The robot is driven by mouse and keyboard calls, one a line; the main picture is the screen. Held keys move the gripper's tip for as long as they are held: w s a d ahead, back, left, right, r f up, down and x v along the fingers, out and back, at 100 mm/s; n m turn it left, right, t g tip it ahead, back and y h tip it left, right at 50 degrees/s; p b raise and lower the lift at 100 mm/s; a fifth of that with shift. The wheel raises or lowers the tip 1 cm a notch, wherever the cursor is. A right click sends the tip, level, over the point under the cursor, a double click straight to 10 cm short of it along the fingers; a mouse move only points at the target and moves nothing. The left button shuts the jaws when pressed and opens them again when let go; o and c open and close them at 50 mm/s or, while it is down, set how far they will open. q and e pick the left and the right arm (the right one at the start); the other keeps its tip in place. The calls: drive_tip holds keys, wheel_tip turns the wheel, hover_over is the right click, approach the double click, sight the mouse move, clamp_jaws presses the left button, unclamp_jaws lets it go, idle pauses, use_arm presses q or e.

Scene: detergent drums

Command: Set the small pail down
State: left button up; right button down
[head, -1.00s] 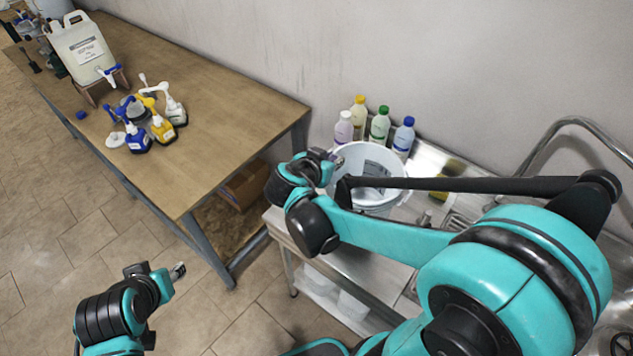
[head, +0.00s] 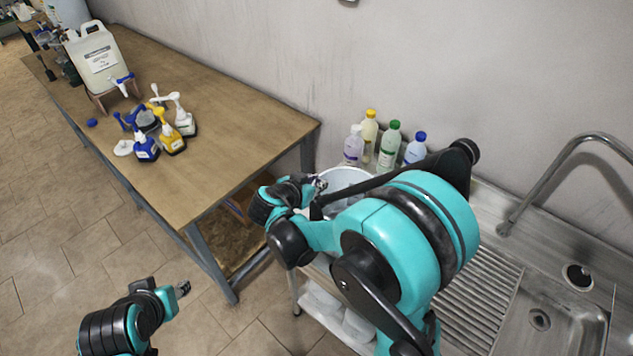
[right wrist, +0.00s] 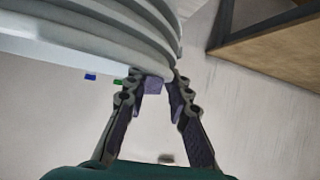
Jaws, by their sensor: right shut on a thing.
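The small pail is the white pail (head: 343,178) in the head view, in front of several bottles at the left end of the steel sink unit. My right arm hides most of it. My right gripper (head: 318,184) is at its upper left edge. In the right wrist view, the fingers (right wrist: 155,88) are shut at the edge of the ribbed white pail (right wrist: 120,28). I cannot tell whether its base touches the steel top. My left gripper (head: 183,288) is low at the left over the floor, apart from everything; its jaws are too small to read.
Bottles with coloured caps (head: 387,147) stand close behind the pail by the wall. The sink basin (head: 560,325) and curved tap (head: 548,180) are at the right, beside a ribbed drainboard (head: 480,295). A wooden table (head: 225,150) with pump bottles and a jug stands left, across a gap.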

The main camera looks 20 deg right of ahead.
drive_tip(key=shift+f, duration=0.1)
drive_tip(key=c, duration=1.3)
unclamp_jaws()
drive_tip(key=shift+c, duration=0.2)
drive_tip(key=shift+r, duration=0.2)
drive_tip(key=p+v, duration=0.2)
drive_tip(key=v, duration=1)
drive_tip(key=s+d+n+y, duration=0.4)
drive_tip(key=s+n+y, duration=0.4)
drive_tip(key=s, duration=0.6)
drive_tip(key=shift+f+n+y, duration=0.25)
drive_tip(key=shift+n+y, duration=0.15)
drive_tip(key=shift+n, duration=0.5)
